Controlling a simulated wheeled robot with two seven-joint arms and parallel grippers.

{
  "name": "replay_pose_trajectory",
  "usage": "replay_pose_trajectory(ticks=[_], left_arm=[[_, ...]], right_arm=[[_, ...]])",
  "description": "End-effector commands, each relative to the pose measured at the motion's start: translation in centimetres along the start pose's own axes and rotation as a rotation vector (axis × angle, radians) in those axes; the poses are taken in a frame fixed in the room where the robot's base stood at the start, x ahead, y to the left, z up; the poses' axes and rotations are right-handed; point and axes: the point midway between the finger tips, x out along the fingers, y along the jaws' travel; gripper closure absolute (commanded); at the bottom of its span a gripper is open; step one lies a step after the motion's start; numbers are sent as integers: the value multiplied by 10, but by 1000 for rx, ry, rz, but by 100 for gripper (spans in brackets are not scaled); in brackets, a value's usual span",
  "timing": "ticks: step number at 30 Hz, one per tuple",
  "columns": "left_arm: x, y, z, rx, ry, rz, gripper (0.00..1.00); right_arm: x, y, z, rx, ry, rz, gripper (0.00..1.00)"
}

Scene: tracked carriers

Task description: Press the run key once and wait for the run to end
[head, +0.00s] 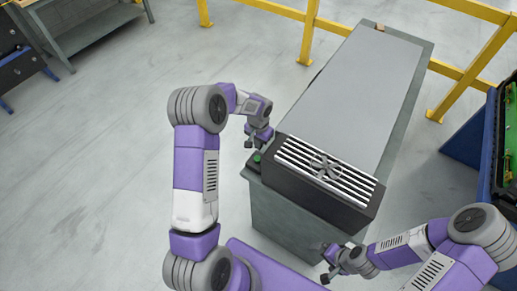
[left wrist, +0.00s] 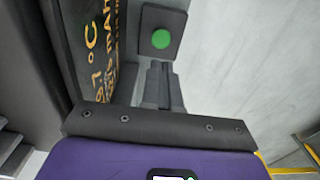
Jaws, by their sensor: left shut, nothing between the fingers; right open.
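The green round run key (head: 257,157) sits on a dark plate at the near left corner of the grey machine (head: 365,75). In the left wrist view the key (left wrist: 161,39) shows whole and uncovered, just beyond my fingertips. My left gripper (head: 254,143) is shut and empty, close beside the key in the head view. Its closed fingers (left wrist: 157,75) point toward the key; a small gap shows in the picture, but I cannot tell the height. My right gripper (head: 325,264) is open and empty, low at the machine's near side.
A black slatted housing (head: 325,172) with a fan emblem forms the machine's near end. A dark panel with orange text (left wrist: 97,45), partly reading "°C", stands left of the key. Yellow rails (head: 462,75) run behind. A blue-sided green unit (head: 509,125) stands right.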

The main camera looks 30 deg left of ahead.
Motion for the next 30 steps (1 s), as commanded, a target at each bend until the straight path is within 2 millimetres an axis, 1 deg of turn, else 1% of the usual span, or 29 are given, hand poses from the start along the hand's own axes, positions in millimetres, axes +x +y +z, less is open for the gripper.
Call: replay_pose_trajectory(ticks=[1,6,9,12,17,30], left_arm=[[-13,0,-1,-1,4,0,100],[-47,0,-2,1,3,0,100],[-60,0,-2,0,3,0,100],[-68,0,-2,1,1,0,100],[-72,0,-2,1,0,0,100],[-72,0,-2,1,1,0,100]], right_arm=[[1,1,0,1,-1,1,2],[1,1,0,1,-1,1,2],[0,0,0,1,-1,1,2],[0,0,0,1,-1,1,2],[0,0,0,1,-1,1,2],[0,0,0,1,-1,1,2]])
